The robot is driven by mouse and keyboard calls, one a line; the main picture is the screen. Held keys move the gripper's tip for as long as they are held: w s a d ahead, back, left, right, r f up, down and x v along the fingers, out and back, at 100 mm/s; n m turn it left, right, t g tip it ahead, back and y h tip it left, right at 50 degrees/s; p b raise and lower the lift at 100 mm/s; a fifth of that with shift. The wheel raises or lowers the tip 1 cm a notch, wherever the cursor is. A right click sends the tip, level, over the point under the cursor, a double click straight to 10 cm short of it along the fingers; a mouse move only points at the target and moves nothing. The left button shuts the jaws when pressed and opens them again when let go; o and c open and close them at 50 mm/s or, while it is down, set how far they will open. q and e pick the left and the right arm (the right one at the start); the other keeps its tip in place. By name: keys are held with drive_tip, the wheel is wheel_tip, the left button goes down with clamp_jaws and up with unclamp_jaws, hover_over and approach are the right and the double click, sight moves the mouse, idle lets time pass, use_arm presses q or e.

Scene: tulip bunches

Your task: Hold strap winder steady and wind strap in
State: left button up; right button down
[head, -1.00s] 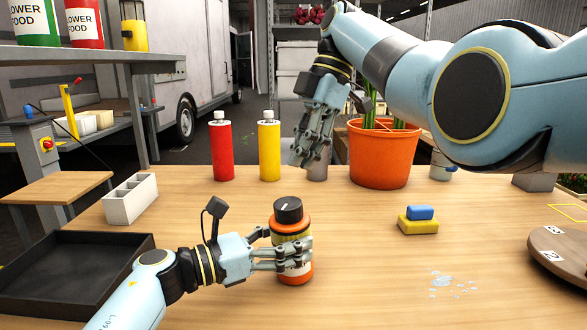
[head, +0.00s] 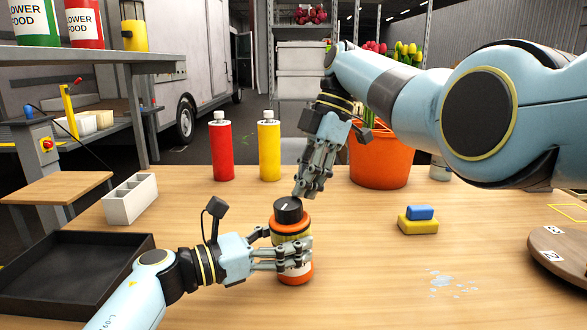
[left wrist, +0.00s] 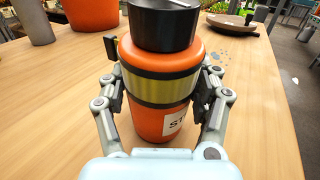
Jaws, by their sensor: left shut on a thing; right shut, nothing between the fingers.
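The strap winder (head: 292,226) is an orange cylinder with a black knob (head: 288,210) on top and a yellowish strap band around its body. It stands upright on the wooden table. My left gripper (head: 296,254) is shut around its body from the left side. In the left wrist view the strap winder (left wrist: 160,75) sits between both fingers, with part of a white label showing. My right gripper (head: 306,192) is shut and empty, pointing down just above and slightly right of the knob. I cannot tell whether its fingertips touch the knob.
A red bottle (head: 221,150), a yellow bottle (head: 269,150) and an orange pot (head: 384,155) stand at the back. A sponge stack (head: 418,221) and a water spill (head: 447,283) lie right. A black tray (head: 75,268) and white divided box (head: 130,198) are left.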

use_arm(q)
drive_tip(key=shift+f, duration=0.1)
use_arm(e)
drive_tip(key=shift+s+a+f, duration=0.25)
drive_tip(key=shift+s+a, duration=0.2)
drive_tip(key=shift+s, duration=0.15)
idle(1.0)
drive_tip(key=shift+w+d, duration=0.25)
drive_tip(key=shift+d, duration=0.05)
drive_tip(key=shift+w+r, duration=0.1)
drive_tip(key=shift+r, duration=0.1)
drive_tip(key=r, duration=0.5)
drive_tip(key=shift+a+r, duration=0.2)
drive_tip(key=shift+r, duration=0.2)
use_arm(q)
drive_tip(key=o, duration=1.6)
